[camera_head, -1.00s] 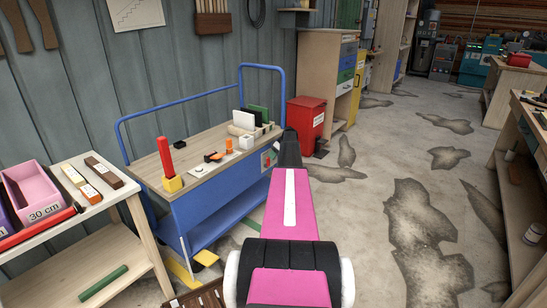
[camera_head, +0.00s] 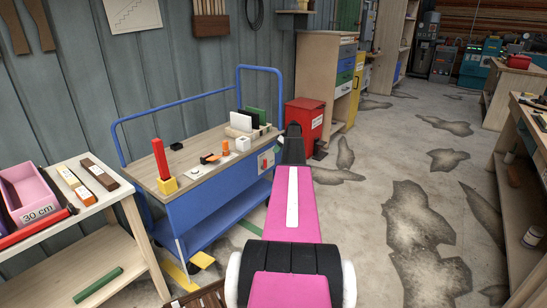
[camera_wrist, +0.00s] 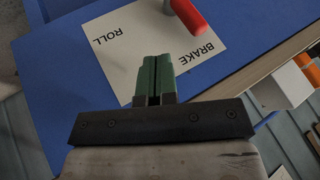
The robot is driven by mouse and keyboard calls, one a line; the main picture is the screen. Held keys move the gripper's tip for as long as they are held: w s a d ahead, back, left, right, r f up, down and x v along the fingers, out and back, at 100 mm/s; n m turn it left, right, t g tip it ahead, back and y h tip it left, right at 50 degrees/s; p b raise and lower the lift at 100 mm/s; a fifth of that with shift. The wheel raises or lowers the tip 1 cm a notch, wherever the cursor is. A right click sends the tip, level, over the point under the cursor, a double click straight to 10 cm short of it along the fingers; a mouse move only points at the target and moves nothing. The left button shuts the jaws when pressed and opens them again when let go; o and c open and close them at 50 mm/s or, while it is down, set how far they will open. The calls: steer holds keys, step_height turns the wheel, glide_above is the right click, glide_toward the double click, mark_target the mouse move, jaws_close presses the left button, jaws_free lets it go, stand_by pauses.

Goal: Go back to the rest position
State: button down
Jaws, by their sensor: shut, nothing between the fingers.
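My gripper shows in the wrist view (camera_wrist: 155,80) with its two green fingers side by side, shut and empty. Behind the fingers in that view is the blue side of the trolley (camera_wrist: 75,75), with a white label (camera_wrist: 135,50) reading ROLL and BRAKE and a red lever (camera_wrist: 187,14) over it. In the head view my pink arm reaches forward to the right of the blue trolley (camera_head: 210,212).
The trolley top carries a red stick in a yellow block (camera_head: 160,160), orange parts and upright boards. A red bin (camera_head: 304,120) stands beyond it. A shelf table with a pink bin (camera_head: 30,195) is at left, a workbench (camera_head: 520,190) at right. Floor between is open.

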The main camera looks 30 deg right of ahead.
steer(key=v, duration=0.6)
steer(key=s+a+f+m+g+h, duration=0.15)
steer(key=s+a, duration=0.35)
steer(key=a, duration=0.8)
steer(key=s+a+f+m+h, duration=0.15)
steer(key=s+a, duration=0.35)
steer(key=a, duration=0.7)
steer(key=s+a+f+g, duration=0.15)
steer(key=s+a, duration=0.45)
steer(key=a, duration=0.7)
steer(key=s+a+m+h, duration=0.2)
steer(key=s+a+h, duration=0.2)
steer(key=s+a, duration=1.8)
steer(key=s, duration=0.4)
steer(key=shift+r+m+t, duration=0.4)
steer(key=shift+s, duration=0.1)
